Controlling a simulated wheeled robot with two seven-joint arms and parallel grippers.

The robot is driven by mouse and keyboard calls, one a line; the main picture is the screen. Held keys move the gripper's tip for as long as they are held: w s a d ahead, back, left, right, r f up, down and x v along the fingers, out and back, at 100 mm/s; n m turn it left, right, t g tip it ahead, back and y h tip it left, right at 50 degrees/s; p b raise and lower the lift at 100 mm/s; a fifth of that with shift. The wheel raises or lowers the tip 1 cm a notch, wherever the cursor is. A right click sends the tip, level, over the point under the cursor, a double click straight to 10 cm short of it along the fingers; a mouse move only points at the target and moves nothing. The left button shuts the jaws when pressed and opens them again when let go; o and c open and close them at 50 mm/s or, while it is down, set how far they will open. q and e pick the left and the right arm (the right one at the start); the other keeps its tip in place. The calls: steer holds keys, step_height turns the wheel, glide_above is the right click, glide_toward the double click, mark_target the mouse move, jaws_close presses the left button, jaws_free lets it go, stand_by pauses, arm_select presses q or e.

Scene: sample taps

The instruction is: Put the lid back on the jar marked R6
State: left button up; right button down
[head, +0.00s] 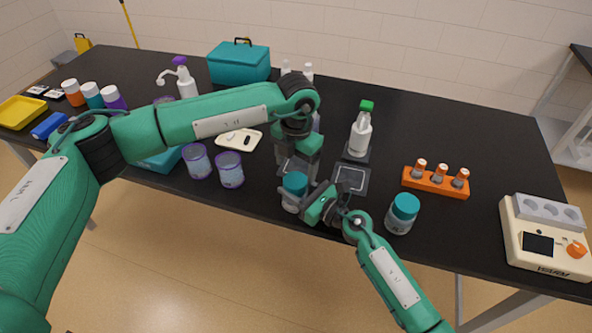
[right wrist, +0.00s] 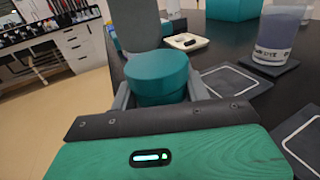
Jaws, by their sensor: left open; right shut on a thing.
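A jar with a teal lid (head: 294,185) is near the table's front edge, its pale body showing below the lid. My right gripper (head: 300,198) is shut on this jar from the right. In the right wrist view, the teal lid (right wrist: 157,72) stands up between the fingers; the jar body is hidden there. My left gripper (head: 298,168) is open, pointing down just above and behind the lid. A second jar with a teal lid (head: 402,214) stands to the right; its label is too small to read. I cannot tell which jar is R6.
An orange rack with vials (head: 436,182) and a cream device (head: 545,240) are at right. Two purple-rimmed cups (head: 229,170) and a white tray (head: 240,140) are left.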

arm_select(q)
steer(key=shift+o, duration=0.2)
arm_select(e)
steer(key=shift+s+f, duration=0.1)
steer(key=shift+f, duration=0.3)
arm_select(q)
steer(key=o, duration=0.5)
step_height(320, 180, up, 12)
arm_select(e)
steer(key=c, duration=0.6)
jaws_free()
arm_select(q)
steer(key=shift+w+f, duration=0.1)
arm_select(e)
steer(key=shift+w+r, duration=0.1)
steer(key=shift+w, duration=0.1)
